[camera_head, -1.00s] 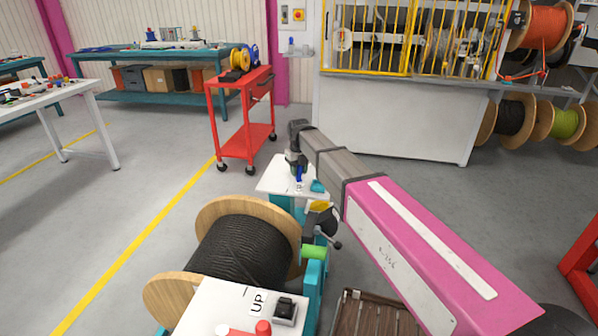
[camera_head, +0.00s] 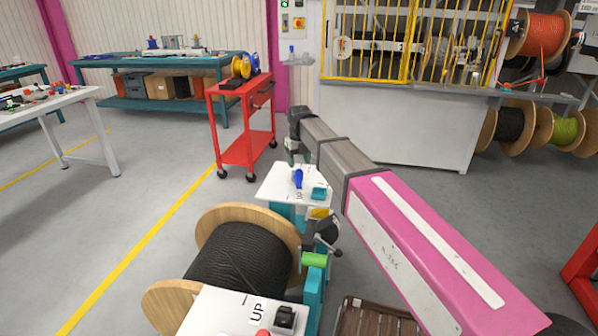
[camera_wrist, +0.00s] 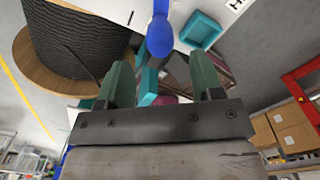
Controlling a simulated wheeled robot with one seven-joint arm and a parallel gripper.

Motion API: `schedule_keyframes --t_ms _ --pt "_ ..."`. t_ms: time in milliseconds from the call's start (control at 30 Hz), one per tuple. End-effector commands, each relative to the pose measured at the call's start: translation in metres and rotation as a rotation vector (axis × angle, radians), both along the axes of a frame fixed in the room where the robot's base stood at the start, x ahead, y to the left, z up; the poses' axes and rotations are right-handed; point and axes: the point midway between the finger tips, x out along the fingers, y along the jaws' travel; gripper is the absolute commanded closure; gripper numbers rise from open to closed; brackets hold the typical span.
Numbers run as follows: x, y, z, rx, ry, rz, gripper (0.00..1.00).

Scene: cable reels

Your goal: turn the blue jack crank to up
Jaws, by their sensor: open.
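The blue jack crank (camera_head: 298,179) stands on the white top plate (camera_head: 275,187) of the far stand, beside the cable reel. Its blue handle also shows at the top middle of the wrist view (camera_wrist: 160,38). My gripper (camera_head: 292,158) is just behind and above the crank in the head view, its fingers hard to make out there. In the wrist view my gripper (camera_wrist: 163,80) has its two green fingers wide apart with nothing held between them. The handle is beyond the fingertips, apart from both.
A black cable reel (camera_head: 240,262) stands left of the stand. A near white panel (camera_head: 215,312) carries an "UP" label and a black switch. A red cart (camera_head: 243,150) stands behind; a wooden pallet (camera_head: 375,318) lies front right.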

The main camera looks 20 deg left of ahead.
Motion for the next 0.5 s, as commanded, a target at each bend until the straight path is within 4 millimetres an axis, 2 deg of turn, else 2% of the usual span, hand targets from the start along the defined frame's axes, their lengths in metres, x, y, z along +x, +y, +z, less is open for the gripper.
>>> schedule_keyframes --t_ms 33,200,500 --pt "0.0 0.0 0.009 0.001 -0.001 0.0 0.4" --pt "0.0 0.0 0.025 0.001 -0.001 0.0 0.4" --pt "0.0 0.0 0.031 -0.001 0.001 0.0 0.4"
